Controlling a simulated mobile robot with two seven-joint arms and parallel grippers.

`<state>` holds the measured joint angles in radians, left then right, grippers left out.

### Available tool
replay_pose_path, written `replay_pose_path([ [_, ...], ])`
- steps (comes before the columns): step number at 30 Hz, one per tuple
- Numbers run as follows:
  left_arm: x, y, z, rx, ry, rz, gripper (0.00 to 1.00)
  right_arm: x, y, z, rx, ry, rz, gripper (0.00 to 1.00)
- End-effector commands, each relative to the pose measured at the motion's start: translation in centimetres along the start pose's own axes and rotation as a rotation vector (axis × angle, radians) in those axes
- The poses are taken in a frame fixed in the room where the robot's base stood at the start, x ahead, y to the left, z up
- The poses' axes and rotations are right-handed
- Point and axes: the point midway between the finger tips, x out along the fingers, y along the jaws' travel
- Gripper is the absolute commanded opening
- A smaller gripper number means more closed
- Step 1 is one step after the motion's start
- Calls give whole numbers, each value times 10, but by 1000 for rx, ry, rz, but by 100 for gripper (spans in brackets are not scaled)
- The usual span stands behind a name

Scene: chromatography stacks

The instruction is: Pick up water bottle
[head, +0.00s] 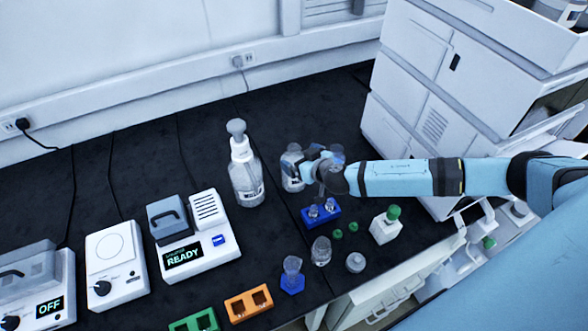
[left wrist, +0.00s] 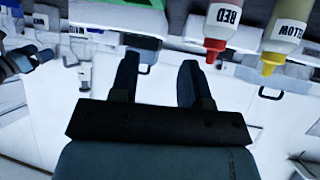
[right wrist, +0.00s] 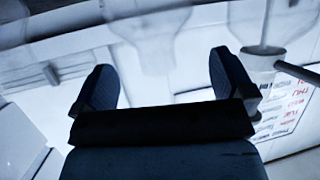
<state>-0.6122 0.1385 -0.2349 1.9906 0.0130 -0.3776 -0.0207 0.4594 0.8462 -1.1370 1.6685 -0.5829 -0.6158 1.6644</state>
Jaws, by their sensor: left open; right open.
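In the head view, a clear pump bottle (head: 245,178) with a grey top and a label stands upright on the black bench. A second clear labelled bottle (head: 291,171) stands just right of it, partly hidden by my right gripper. The labels are too small to read, so I cannot tell which is the water bottle. My right gripper (head: 314,168) is beside the second bottle; contact is unclear. In the right wrist view its fingers (right wrist: 165,85) are apart, with blurred clear shapes beyond. My left gripper (left wrist: 157,75) is open and empty, outside the head view.
A blue rack (head: 320,217), a white green-capped bottle (head: 385,228) and small glassware stand in front of my right gripper. A READY device (head: 198,250) is left of the pump bottle. A large white instrument stack (head: 425,100) stands right. Bottles marked RED (left wrist: 222,20) and YELLOW (left wrist: 284,28) show in the left wrist view.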

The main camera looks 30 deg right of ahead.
Motion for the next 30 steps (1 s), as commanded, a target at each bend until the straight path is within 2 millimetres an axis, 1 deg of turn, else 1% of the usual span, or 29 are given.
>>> replay_pose_path([
  [1,-3,0,-4,0,1,-1,43,6,2,-4,-2,3,1,100],
  [6,-7,-1,-10,1,3,-2,43,32,4,-2,-2,3,0,100],
  [9,-8,-2,-12,1,5,-4,43,41,5,-1,-1,1,2,100],
  [12,-8,-2,-12,2,6,-6,43,45,5,0,0,1,1,100],
  [17,-8,-3,-11,1,5,-6,43,44,5,1,0,0,1,100],
  [18,-8,-3,-10,1,4,-6,43,44,5,1,0,0,1,95],
  [20,-8,-2,-9,1,2,-6,43,44,5,0,0,0,1,82],
  [21,-8,-2,-9,1,1,-6,43,44,5,0,0,0,1,72],
  [23,-7,-2,-8,1,0,-5,43,44,5,1,0,0,1,59],
  [24,-7,-2,-8,1,-1,-5,43,44,5,1,0,0,1,49],
  [26,-7,-1,-8,1,-1,-4,43,44,5,2,0,-2,1,36],
  [27,-7,-1,-8,1,-1,-4,43,44,5,2,0,-3,1,26],
  [29,-7,-1,-8,0,-1,-3,43,44,5,4,0,-5,0,13],
  [30,-7,-1,-8,0,-1,-3,43,43,4,5,0,-6,0,4],
])
